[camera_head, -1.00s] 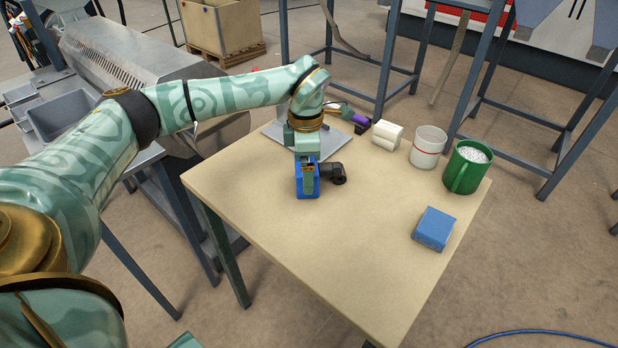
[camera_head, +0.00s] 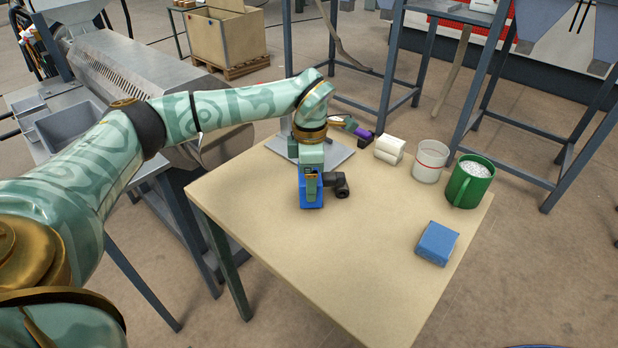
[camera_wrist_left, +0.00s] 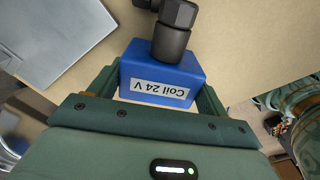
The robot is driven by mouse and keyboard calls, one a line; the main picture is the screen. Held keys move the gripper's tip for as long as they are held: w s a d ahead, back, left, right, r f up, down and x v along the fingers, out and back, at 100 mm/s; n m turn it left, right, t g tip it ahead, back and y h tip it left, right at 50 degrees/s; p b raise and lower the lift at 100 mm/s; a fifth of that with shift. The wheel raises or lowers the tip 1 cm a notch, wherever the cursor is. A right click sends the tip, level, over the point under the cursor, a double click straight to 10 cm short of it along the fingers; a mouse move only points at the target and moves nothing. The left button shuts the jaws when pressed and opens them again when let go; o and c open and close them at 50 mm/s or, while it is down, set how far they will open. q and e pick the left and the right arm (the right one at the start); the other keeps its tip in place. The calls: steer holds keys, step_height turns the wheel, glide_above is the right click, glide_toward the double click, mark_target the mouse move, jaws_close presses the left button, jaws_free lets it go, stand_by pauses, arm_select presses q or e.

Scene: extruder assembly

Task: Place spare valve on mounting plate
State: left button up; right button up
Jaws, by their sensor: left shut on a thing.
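The spare valve is a blue block (camera_head: 312,198) with a black elbow connector (camera_head: 338,185) on its right side. My left gripper (camera_head: 311,178) points down and is shut on the blue block. In the left wrist view the block (camera_wrist_left: 162,72) sits between the fingers, with a "Coil 24 V" label facing the camera. I cannot tell whether the valve touches the table. The mounting plate appears to be the flat grey plate (camera_head: 338,152) behind the gripper, partly hidden by my arm. The plate also shows at upper left in the left wrist view (camera_wrist_left: 50,40). My right gripper is not in view.
On the wooden table (camera_head: 330,260), a purple-handled tool (camera_head: 362,134), white roll (camera_head: 389,149), clear cup (camera_head: 430,160) and green mug (camera_head: 470,182) stand along the far right side. A blue box (camera_head: 438,243) lies near the right edge. The front of the table is clear.

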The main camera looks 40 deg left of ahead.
arm_select(q)
steer(key=s+r+p, duration=0.7)
steer(key=s+r, duration=0.4)
steer(key=s, duration=0.3)
steer(key=shift+r, duration=0.35)
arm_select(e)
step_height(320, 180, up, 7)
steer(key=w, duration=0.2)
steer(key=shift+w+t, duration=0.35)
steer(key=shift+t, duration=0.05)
